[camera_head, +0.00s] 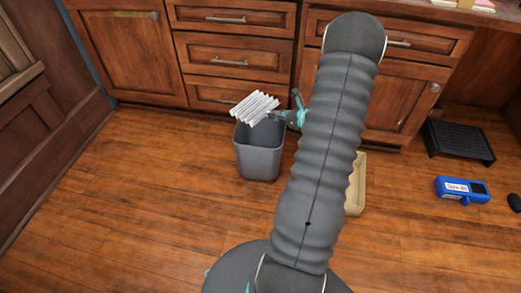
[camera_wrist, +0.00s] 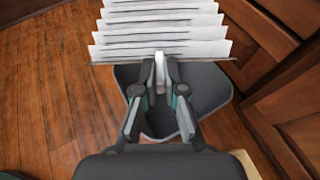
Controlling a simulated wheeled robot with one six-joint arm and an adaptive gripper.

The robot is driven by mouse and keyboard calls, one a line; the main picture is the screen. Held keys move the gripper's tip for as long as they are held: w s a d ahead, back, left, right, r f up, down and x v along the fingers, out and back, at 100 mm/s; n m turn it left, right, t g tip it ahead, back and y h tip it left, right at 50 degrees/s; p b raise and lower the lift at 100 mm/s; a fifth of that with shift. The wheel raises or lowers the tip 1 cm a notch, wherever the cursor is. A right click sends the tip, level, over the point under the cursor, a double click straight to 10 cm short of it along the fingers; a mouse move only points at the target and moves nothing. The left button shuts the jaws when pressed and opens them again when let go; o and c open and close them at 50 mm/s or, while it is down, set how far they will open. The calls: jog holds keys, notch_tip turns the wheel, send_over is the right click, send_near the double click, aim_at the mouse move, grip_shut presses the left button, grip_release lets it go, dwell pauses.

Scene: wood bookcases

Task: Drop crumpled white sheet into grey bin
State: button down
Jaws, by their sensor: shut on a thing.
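The crumpled white sheet (camera_head: 254,108), folded in pleats, is held over the grey bin (camera_head: 258,163) in the head view. My gripper (camera_head: 300,113) comes in from the right and is shut on the near edge of the sheet. In the wrist view the sheet (camera_wrist: 160,32) spreads out beyond my fingertips (camera_wrist: 160,75), and the bin (camera_wrist: 208,88) lies below, with its opening under the gripper. The sheet hides part of the bin's rim. The bin stands upright on the floor.
Wooden cabinets with drawers (camera_head: 228,62) stand close behind the bin. A beige tray (camera_head: 355,185) is partly hidden behind my arm. A black stand (camera_head: 458,142) and a blue device (camera_head: 462,190) lie on the floor at right. The floor at left is clear.

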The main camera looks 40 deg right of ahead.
notch_tip(320, 180, down, 6)
jog(key=s+d+b, duration=0.1)
jog(key=d+b, duration=0.1)
jog(key=b, duration=0.1)
jog(key=shift+s+d+h, duration=0.2)
jog(key=shift+h, duration=0.1)
jog(key=c, duration=1.2)
grip_release()
jog(key=v, duration=1.2)
